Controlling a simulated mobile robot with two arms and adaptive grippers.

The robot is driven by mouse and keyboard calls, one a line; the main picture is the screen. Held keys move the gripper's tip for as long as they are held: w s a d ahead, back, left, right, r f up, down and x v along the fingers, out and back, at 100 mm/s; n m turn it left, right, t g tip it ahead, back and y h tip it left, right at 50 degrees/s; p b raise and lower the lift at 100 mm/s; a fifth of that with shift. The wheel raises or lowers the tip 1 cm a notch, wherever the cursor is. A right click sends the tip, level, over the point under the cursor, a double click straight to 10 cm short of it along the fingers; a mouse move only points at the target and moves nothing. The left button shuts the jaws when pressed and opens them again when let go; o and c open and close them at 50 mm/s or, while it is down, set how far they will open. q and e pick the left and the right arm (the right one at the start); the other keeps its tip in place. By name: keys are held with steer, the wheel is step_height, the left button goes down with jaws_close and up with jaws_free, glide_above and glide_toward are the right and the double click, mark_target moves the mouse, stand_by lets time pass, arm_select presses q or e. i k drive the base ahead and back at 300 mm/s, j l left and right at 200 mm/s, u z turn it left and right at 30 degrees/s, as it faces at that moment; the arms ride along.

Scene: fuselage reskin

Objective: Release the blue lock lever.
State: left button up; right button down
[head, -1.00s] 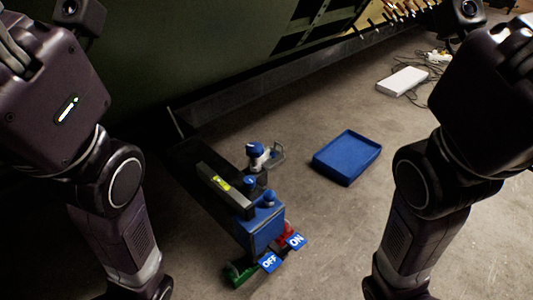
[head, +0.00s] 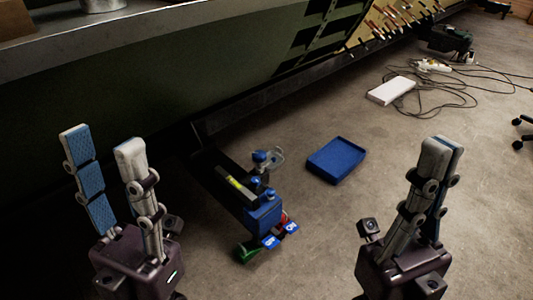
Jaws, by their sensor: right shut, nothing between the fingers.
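A device on the floor has a blue box (head: 263,214) at its near end, with ON and OFF labels (head: 269,242) below it. Small blue knobs (head: 269,192) stand on and beside the box, and a blue-capped part (head: 260,156) stands further back. I cannot tell which blue part is the lock lever. A green part (head: 248,251) and a partly hidden red part (head: 284,218) sit at the near end. My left gripper (head: 106,142) is open and empty, left of the device. My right gripper (head: 443,146) is shut and empty, well to its right. Both point upward, touching nothing.
A blue tray (head: 336,160) lies on the floor right of the device. A white flat box (head: 391,90) and cables (head: 450,97) lie further back. A dark green panel (head: 180,90) rises behind the device. The floor between tray and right gripper is clear.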

mark_target(273, 159)
steer(key=u, duration=0.7)
steer(key=i+l+u, duration=0.1)
steer(key=l+u, duration=0.7)
steer(key=l, duration=0.15)
steer(key=l+u, duration=0.4)
steer(key=k+l+u, duration=0.15)
steer(key=l+u, duration=0.2)
steer(key=l, duration=0.25)
steer(key=k+l, duration=0.1)
steer(key=l, duration=0.3)
steer(key=k+l, duration=0.1)
steer(key=l, duration=0.3)
steer(key=k+l+u, duration=0.1)
steer(key=l, duration=0.35)
steer(key=k+l, duration=0.1)
steer(key=l, duration=0.3)
